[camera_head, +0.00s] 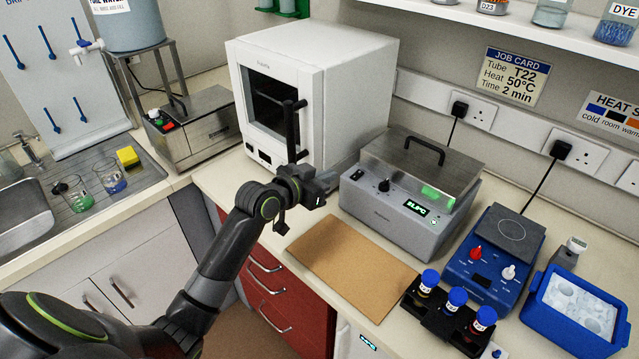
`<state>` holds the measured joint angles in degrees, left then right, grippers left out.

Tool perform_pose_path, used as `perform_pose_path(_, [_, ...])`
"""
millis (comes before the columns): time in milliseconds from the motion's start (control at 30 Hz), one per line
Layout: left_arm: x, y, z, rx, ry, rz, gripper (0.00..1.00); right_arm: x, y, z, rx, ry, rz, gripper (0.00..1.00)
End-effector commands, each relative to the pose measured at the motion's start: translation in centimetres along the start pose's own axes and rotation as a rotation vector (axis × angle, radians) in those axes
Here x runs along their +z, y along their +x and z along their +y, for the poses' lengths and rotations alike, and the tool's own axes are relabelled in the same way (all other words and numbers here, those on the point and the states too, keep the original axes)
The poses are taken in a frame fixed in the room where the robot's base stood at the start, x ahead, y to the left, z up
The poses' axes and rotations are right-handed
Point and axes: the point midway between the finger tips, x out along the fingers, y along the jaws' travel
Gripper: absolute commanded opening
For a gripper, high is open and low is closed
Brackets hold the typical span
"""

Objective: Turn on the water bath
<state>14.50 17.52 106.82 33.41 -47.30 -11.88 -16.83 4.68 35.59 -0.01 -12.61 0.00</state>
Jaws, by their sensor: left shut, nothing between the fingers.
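The water bath (405,210) is a grey box on the counter, right of the white oven, with a clear lid and black handle (425,150). Its front has a small dark switch (357,174) at the left, a black knob (384,185), and a lit green readout (415,208) whose digits are hard to read. My left gripper (328,181) is shut and empty, just left of the switch end of the bath. Whether the fingertips touch the bath is not clear. My right gripper is not in view.
A cork-coloured board (350,265) lies in front of the bath. A black rack (440,320) with blue-capped bottles, a blue stirrer plate (490,260) and a blue ice tub (575,310) stand to the right. The white oven (355,85) stands close behind my gripper.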

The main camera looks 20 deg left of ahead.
Motion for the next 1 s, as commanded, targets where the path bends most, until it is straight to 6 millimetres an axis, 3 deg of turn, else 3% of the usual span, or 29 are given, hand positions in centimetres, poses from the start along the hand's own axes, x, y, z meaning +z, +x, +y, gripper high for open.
perform_pose_path(267, [0.4,-2.0,0.0,0.000,0.002,-0.001,0.00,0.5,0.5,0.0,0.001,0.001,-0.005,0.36])
perform_pose_path(800, [0.5,-2.1,0.0,-0.001,0.000,-0.004,0.00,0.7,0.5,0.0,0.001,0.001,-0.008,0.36])
perform_pose_path(867, [1.2,-2.4,0.1,-0.004,-0.002,-0.020,0.00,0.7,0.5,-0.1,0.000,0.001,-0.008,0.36])
perform_pose_path(1000, [5.8,-4.7,1.1,-0.030,-0.013,-0.133,0.00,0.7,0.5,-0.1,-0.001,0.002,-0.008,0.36])
